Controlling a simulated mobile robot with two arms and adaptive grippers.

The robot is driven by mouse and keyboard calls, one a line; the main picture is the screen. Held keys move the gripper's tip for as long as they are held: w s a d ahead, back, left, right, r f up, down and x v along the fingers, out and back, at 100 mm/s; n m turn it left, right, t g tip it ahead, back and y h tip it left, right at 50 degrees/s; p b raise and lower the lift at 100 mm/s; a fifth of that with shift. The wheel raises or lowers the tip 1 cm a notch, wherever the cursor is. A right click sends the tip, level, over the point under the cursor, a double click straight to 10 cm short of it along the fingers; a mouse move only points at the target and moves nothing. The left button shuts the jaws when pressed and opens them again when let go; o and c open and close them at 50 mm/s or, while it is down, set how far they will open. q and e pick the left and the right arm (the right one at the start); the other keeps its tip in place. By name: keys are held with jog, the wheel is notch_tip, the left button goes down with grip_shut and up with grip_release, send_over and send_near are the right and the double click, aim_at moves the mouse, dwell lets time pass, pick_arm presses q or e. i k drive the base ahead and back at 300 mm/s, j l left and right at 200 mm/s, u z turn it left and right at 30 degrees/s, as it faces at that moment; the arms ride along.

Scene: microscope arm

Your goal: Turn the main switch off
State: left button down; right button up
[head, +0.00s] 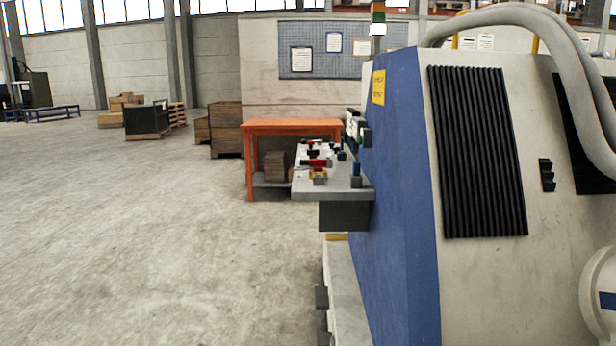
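A large machine with a blue front face (395,130) and an off-white side panel (480,270) fills the right half of the head view. A grey control shelf (350,193) juts out from its front, with several small red, black, blue and yellow controls on it. A small black fitting (547,174) sits on the machine's side. I cannot tell which part is the main switch, as the controls are small and seen from the side.
An orange table (292,126) stands behind the control shelf. Wooden crates (226,128) and a dark bin (147,120) stand farther back. A thick grey hose (520,17) arches over the machine. The concrete floor (150,240) at left is clear.

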aim_at(317, 164)
jog(key=i+j, duration=0.75)
jog(key=j+z, duration=0.05)
jog(key=j, duration=0.05)
